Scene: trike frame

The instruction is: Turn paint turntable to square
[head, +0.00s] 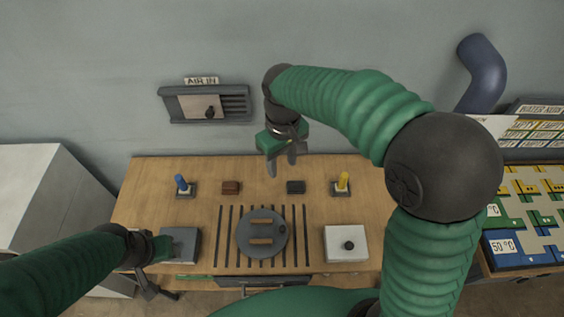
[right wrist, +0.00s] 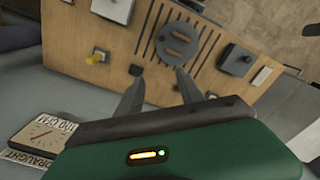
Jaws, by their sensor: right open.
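The paint turntable (head: 263,234) is a dark grey disc in the middle of the wooden bench, over a row of dark slots. Two brown bars on it run left to right, across the slots. It also shows in the right wrist view (right wrist: 178,41), beyond my fingers. My right gripper (head: 282,169) is open and empty above the bench's back edge, behind the turntable and apart from it. In its wrist view the two fingers (right wrist: 160,84) are spread. My left gripper (head: 158,291) is at the bench's front left corner, beside a grey block; its jaw opening is unclear.
The bench (head: 150,215) holds a blue-handled switch (head: 182,186), a yellow-handled switch (head: 343,183), a brown block (head: 231,187), a dark block (head: 296,187), the grey block (head: 180,244) and a white box with a black knob (head: 346,244). An AIR IN panel (head: 177,117) is on the wall.

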